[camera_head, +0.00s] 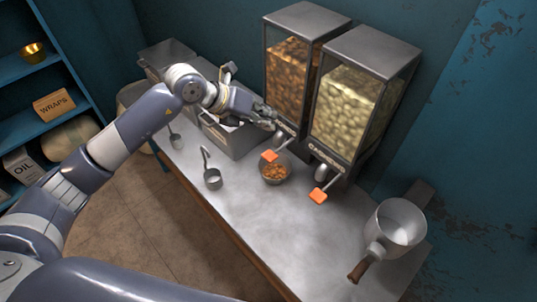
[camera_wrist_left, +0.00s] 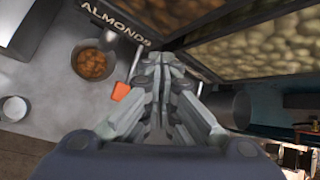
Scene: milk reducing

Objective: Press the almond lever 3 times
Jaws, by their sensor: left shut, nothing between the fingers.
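The almond dispenser (camera_head: 289,82) is a clear bin of brown nuts with a grey lid. Its orange almond lever (camera_head: 270,156) sticks out low at its front, above a bowl of almonds (camera_head: 275,173). My left gripper (camera_head: 272,119) is shut and empty, at the left front of the dispenser, above the lever. In the left wrist view the shut fingers (camera_wrist_left: 163,65) point toward the dispenser front. The orange lever (camera_wrist_left: 121,91) shows just left of them, apart in the picture; contact cannot be told. The "ALMONDS" label (camera_wrist_left: 115,22) is partly visible. My right gripper is not in view.
A cashew dispenser (camera_head: 352,97) with its own orange lever (camera_head: 319,196) stands to the right. A white-lined pot (camera_head: 401,222) stands at the counter's right end. The counter's middle (camera_head: 285,220) is clear.

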